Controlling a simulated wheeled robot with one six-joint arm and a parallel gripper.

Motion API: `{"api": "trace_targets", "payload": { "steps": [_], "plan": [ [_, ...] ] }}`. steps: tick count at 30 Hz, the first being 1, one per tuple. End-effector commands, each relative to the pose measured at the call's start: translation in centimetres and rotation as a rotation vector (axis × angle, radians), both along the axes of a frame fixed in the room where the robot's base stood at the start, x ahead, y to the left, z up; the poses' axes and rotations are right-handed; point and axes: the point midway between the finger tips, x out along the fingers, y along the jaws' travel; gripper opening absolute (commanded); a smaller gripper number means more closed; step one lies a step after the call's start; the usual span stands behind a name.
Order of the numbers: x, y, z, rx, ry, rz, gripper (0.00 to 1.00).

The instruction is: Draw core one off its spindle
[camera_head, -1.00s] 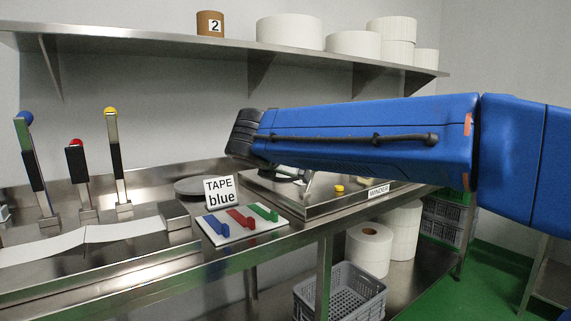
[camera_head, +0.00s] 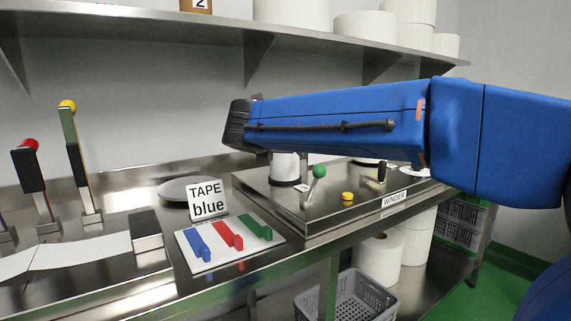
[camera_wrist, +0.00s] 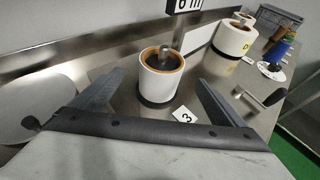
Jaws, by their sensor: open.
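My gripper (camera_wrist: 159,78) is open and empty in the wrist view, its two fingers spread either side of a white roll (camera_wrist: 152,88) with a brown core. No number one is readable.
The steel winder deck (camera_head: 300,212) has a green knob (camera_head: 319,171), a yellow button (camera_head: 348,196) and a black-handled crank (camera_wrist: 274,97). A TAPE blue sign (camera_head: 208,199) and a board of coloured strips (camera_head: 186,240) stand left. A shelf (camera_head: 300,42) with rolls runs above.

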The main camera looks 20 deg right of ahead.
Motion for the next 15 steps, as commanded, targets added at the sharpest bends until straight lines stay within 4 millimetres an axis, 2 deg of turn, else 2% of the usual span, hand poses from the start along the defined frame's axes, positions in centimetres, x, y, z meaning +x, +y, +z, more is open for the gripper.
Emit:
{"api": "trace_targets", "payload": {
  "steps": [9, 15],
  "plan": [
    [4.7, -2.5, -2.3, -0.001, 0.002, -0.004, 0.94],
    [6.9, -3.6, -3.2, 0.000, 0.000, -0.001, 0.94]
  ]
}}
